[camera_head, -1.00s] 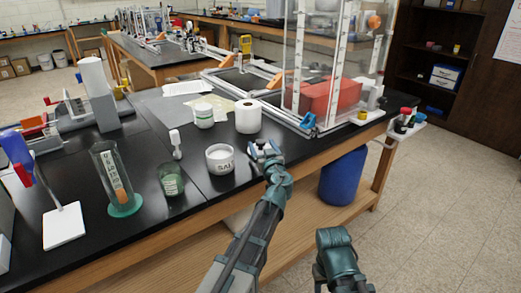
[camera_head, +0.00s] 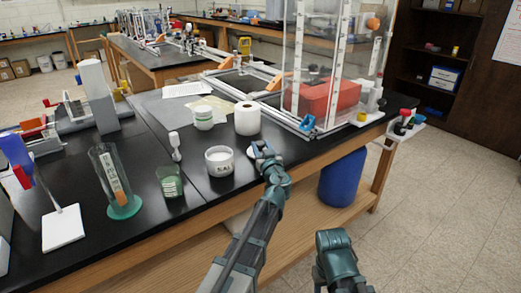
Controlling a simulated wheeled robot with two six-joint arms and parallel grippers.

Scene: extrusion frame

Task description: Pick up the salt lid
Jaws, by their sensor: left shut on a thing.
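The white salt lid (camera_head: 252,153) shows as a small pale edge at the tip of my left gripper (camera_head: 258,150). My left gripper is shut on it, just right of the salt jar, close to the black tabletop. The fingers hide part of the lid, and I cannot tell whether it is clear of the table. The salt jar (camera_head: 219,161) stands upright and open, with white contents. My right arm shows at the bottom, but its fingers are not visible.
A white roll (camera_head: 247,118) and a white tub (camera_head: 203,118) stand behind. A green glass jar (camera_head: 170,182) and a cylinder on a green base (camera_head: 115,182) stand to the left. A clear-walled frame (camera_head: 335,60) rises behind right. The front table edge runs beneath my left arm.

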